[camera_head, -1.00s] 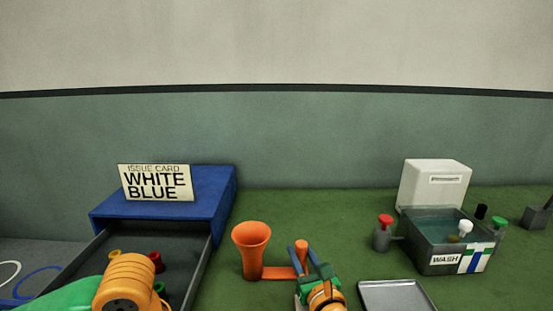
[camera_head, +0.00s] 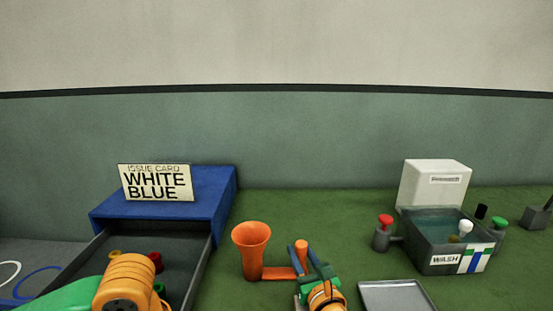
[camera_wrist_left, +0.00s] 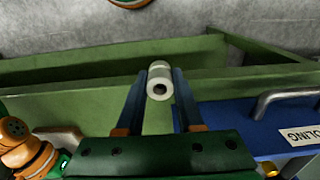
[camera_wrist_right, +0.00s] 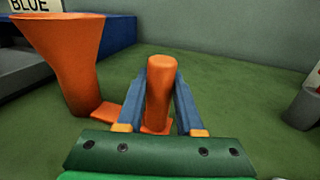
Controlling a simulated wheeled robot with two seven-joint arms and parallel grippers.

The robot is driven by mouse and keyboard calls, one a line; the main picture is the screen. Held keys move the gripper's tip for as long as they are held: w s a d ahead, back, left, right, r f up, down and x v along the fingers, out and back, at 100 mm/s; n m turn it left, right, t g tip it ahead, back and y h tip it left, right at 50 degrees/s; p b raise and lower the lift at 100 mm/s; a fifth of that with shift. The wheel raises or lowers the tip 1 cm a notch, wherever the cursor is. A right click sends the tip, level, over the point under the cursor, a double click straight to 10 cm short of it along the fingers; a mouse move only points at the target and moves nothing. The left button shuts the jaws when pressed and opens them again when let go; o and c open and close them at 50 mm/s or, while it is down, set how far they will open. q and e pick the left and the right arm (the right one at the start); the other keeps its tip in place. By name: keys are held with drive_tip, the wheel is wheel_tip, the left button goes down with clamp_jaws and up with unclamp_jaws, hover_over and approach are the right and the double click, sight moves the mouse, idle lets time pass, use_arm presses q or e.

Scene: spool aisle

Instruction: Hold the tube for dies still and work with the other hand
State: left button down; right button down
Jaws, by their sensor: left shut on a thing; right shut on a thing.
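The orange tube for dies (camera_head: 251,252) stands upright on the green bench with a flared open top. A low orange strip joins it to a short orange post (camera_head: 301,250). My right gripper (camera_wrist_right: 160,78) is shut on this post; the right wrist view also shows the flared tube (camera_wrist_right: 70,55) to the left, clear of the fingers. My left gripper (camera_wrist_left: 159,84) is shut on a small white hollow cylinder (camera_wrist_left: 158,80), its hole facing the camera. In the head view only part of my left arm shows, and its fingers are out of frame.
A blue cabinet (camera_head: 215,195) with an open grey drawer (camera_head: 195,265) holding coloured pieces stands left, bearing an issue card (camera_head: 157,183) reading WHITE BLUE. A grey tray (camera_head: 395,296) and a wash tank (camera_head: 440,262) are right. Bare bench lies behind the tube.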

drive_tip(key=shift+c, duration=2.4)
unclamp_jaws()
